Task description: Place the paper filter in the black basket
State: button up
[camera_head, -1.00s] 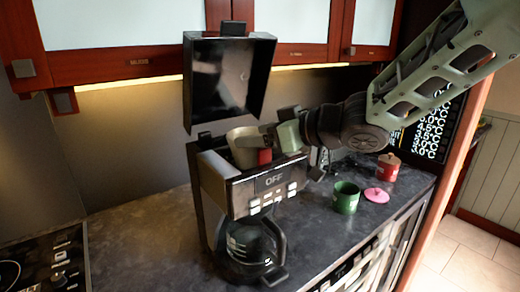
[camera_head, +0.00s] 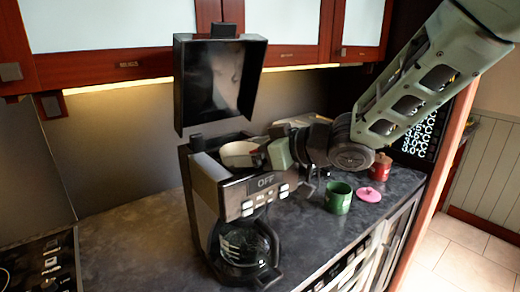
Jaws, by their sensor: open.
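The coffee maker (camera_head: 215,203) stands on the counter with its lid (camera_head: 219,85) raised. The pale paper filter (camera_head: 238,154) sits low in the open top of the machine, tilted. The black basket lies in that open top, and I cannot clearly make out its rim around the filter. My gripper (camera_head: 262,155) is open at the right side of the filter, close to its rim. I cannot tell whether a finger still touches the filter.
A glass carafe (camera_head: 243,247) sits under the machine. A green mug (camera_head: 338,197), a pink lid (camera_head: 368,194) and a red canister (camera_head: 381,166) stand to the right. A cooktop (camera_head: 40,265) is at the left. Cabinets (camera_head: 110,70) hang above.

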jog(key=shift+f, duration=0.15)
jog(key=b+v, duration=0.2)
jog(key=v, duration=1.5)
jog(key=shift+d, duration=0.25)
